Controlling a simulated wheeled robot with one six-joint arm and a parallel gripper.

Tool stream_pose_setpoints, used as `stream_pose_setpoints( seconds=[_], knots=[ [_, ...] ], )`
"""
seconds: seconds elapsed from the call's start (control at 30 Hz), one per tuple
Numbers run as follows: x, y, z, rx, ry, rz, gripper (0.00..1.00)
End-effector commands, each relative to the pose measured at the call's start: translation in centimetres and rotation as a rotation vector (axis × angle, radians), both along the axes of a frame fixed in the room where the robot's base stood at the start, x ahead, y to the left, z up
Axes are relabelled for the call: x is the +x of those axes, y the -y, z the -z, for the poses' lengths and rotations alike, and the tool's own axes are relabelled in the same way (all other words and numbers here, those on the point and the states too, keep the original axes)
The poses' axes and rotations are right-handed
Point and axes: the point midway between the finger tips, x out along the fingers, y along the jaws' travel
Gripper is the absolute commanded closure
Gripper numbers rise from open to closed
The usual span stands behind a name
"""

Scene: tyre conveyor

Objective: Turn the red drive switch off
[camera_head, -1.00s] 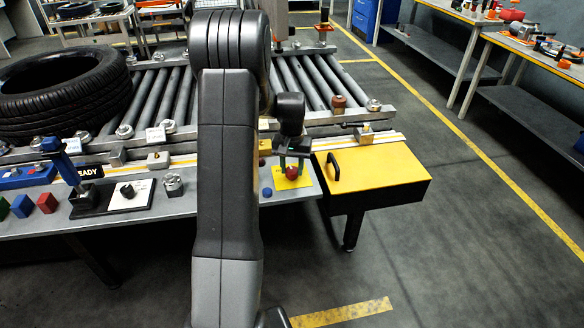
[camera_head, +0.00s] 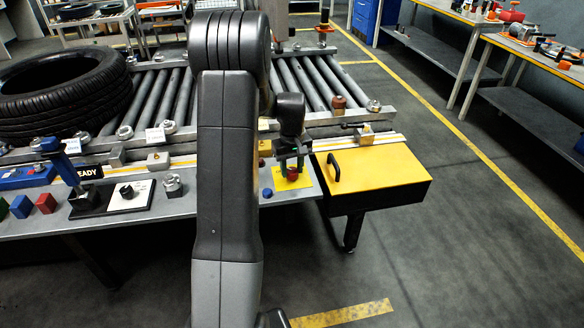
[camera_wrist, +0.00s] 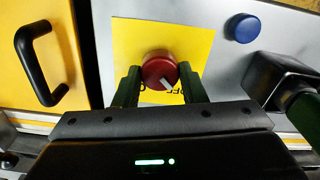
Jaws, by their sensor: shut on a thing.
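The red drive switch (camera_wrist: 158,71) is a round red knob with a pale pointer mark, on a yellow plate (camera_wrist: 197,38). In the wrist view the mark points down and to the right, beside partly hidden lettering on the plate. My gripper (camera_wrist: 160,80) is shut on the knob, with one dark green finger on each side of it. In the head view my gripper (camera_head: 292,170) stands over the yellow plate (camera_head: 301,181), and the red knob (camera_head: 292,176) shows between its fingers.
A blue button (camera_wrist: 242,27) sits near the plate. A yellow drawer box (camera_head: 375,175) with a black handle (camera_head: 333,172) stands to the right. A tyre (camera_head: 60,90) lies on the roller conveyor (camera_head: 150,100) at the left. Small blocks and fixtures line the bench at the left.

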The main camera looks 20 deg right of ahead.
Motion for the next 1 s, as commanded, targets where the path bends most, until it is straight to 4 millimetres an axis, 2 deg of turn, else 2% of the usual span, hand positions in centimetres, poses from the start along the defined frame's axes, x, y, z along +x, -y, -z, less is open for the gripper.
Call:
stream_pose_setpoints(
  seconds=[0.37,0.4,0.5,0.83,1.0],
  knots=[
    [0.1,0.0,-0.1,-0.002,0.002,-0.007,0.85],
    [0.1,0.0,-0.1,-0.002,0.002,-0.007,0.61],
    [0.0,0.0,-0.1,-0.002,0.002,-0.007,0.41],
    [0.0,0.0,-0.3,-0.001,0.001,-0.006,0.41],
    [0.1,0.1,-2.3,-0.003,0.005,-0.005,0.41]
  ],
)
